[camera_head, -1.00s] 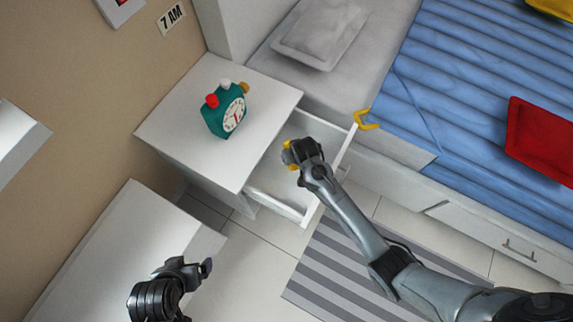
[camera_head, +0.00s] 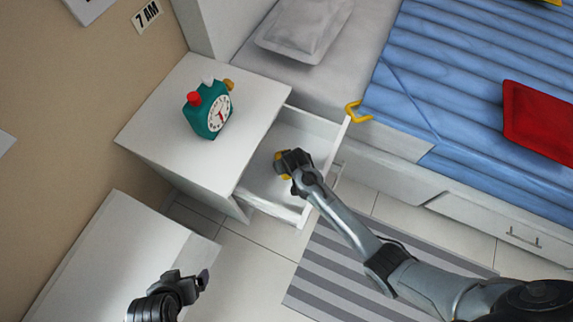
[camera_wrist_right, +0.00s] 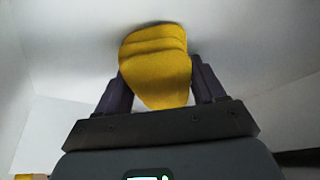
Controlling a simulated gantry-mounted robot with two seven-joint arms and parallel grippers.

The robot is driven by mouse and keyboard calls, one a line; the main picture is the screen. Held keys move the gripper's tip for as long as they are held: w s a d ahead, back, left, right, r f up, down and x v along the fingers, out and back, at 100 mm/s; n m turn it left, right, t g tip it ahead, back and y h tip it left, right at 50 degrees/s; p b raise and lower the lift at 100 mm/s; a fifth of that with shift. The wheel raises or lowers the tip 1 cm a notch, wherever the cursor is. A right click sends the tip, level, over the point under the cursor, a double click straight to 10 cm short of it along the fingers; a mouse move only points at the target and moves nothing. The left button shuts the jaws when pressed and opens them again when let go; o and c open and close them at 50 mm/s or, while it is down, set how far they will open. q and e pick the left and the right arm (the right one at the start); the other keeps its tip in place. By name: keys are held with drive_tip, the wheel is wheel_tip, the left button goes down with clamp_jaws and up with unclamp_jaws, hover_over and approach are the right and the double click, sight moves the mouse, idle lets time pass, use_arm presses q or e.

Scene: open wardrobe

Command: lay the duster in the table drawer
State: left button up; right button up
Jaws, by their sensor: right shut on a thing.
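The yellow duster (camera_wrist_right: 155,65) is between the fingers of my right gripper (camera_head: 284,166). In the head view only small yellow parts of the duster (camera_head: 278,156) show beside the dark fingers. The white table drawer (camera_head: 258,181) is pulled open. My right gripper is over the drawer's inside, and seems to be down in it. In the right wrist view pale surfaces surround the duster; whether it touches the drawer floor I cannot tell. My left gripper (camera_head: 203,279) is at the lower left, away from the drawer; its opening is unclear.
A green alarm clock (camera_head: 208,110) stands on the white bedside table (camera_head: 180,130). A yellow hook-shaped thing (camera_head: 356,113) is near the drawer's far corner. The bed (camera_head: 450,90) lies to the right. A striped rug (camera_head: 325,262) is on the floor.

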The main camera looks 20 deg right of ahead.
drive_tip(key=o, duration=1)
drive_tip(key=shift+f, duration=0.1)
drive_tip(key=shift+r, duration=0.45)
drive_tip(key=p+v, duration=0.6)
drive_tip(key=v, duration=0.4)
drive_tip(key=shift+r, duration=0.2)
drive_tip(key=shift+s+r+p, duration=0.3)
drive_tip(key=shift+r+p, duration=0.05)
drive_tip(key=shift+r, duration=0.1)
